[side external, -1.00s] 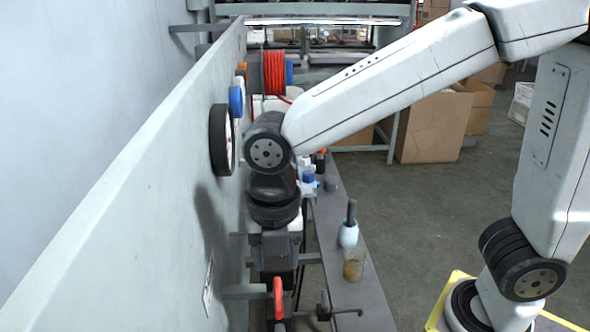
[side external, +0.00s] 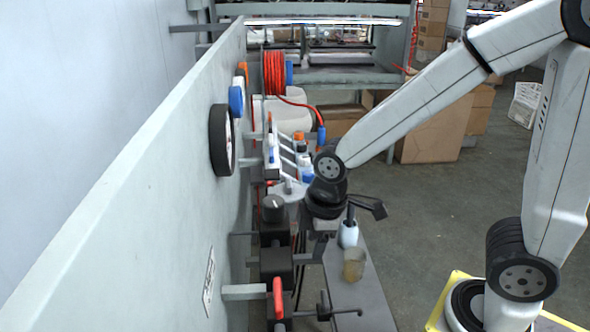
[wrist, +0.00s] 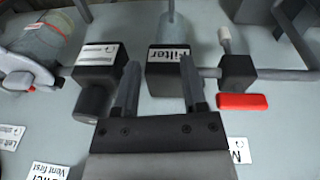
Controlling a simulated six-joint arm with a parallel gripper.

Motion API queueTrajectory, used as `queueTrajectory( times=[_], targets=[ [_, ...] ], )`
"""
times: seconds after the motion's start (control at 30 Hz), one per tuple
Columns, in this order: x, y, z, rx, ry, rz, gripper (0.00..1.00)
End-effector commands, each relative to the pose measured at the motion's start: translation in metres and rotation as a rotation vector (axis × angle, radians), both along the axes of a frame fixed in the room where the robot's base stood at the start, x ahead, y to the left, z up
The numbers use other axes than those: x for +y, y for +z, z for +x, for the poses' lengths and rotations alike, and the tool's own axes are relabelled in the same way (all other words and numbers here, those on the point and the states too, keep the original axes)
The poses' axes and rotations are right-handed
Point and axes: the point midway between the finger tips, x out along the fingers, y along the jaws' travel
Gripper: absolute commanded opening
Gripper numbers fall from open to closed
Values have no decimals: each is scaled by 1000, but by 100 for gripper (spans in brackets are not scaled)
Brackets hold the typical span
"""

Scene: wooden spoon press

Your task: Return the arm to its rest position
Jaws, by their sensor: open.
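My gripper (side external: 372,207) hangs at the end of my arm, to the right of the black filter blocks and above the narrow grey bench. In the wrist view my gripper (wrist: 160,82) shows two dark fingers spread apart with nothing between them. Behind the fingers are black blocks on a grey panel, one labelled "Filter" (wrist: 170,60). A red handle (wrist: 242,101) lies right of the fingers in the wrist view. The same red handle (side external: 277,298) points upward in the side view. No contact with any part is visible.
A white bottle with a dark top (side external: 348,232) and an amber jar (side external: 354,264) stand close below my gripper. The tall grey panel (side external: 130,205) runs along the left. Cardboard boxes (side external: 435,128) stand behind. The floor to the right of the bench is open.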

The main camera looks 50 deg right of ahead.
Motion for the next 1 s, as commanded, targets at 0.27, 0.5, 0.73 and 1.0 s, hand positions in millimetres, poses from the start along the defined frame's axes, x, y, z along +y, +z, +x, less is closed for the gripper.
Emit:
queueTrajectory(
  times=[0.27,0.5,0.73,1.0],
  targets=[
    [-42,-21,-10,-37,-509,72,54],
    [-62,-31,-17,-63,-784,120,54],
    [-66,-33,-19,-68,-843,132,54],
    [-65,-33,-19,-67,-840,130,54]
  ],
)
